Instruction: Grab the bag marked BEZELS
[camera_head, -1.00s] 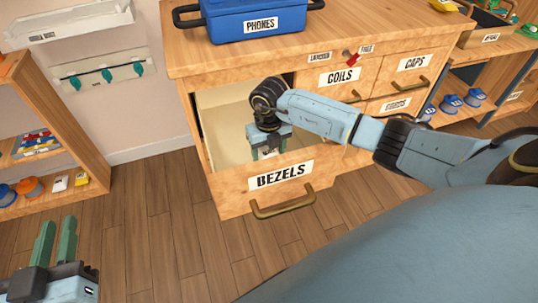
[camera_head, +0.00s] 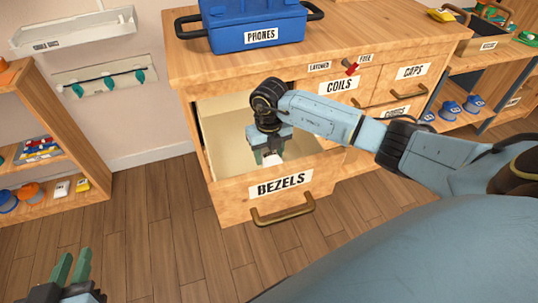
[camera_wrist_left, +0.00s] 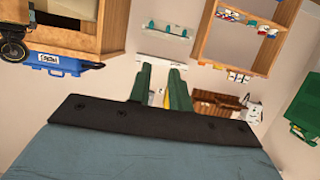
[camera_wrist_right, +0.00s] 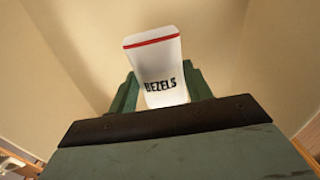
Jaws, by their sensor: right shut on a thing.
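The white bag marked BEZELS (camera_wrist_right: 160,72), with a red stripe along its top, is between the green fingers of my right gripper (camera_wrist_right: 163,90). In the head view my right gripper (camera_head: 271,157) points down inside the open drawer labelled BEZELS (camera_head: 233,197). It is shut on the bag; only a small white part of the bag (camera_head: 273,161) shows there. My left gripper (camera_head: 72,268) is at the lower left, away from the drawer. Its fingers are apart with nothing held, as the left wrist view (camera_wrist_left: 162,85) also shows.
A blue PHONES case (camera_head: 255,25) stands on the wooden cabinet top (camera_head: 400,42). The COILS drawer (camera_head: 335,87) and CAPS drawer (camera_head: 415,72) are shut. A shelf (camera_head: 85,140) with small parts stands at the left. The floor in front is clear.

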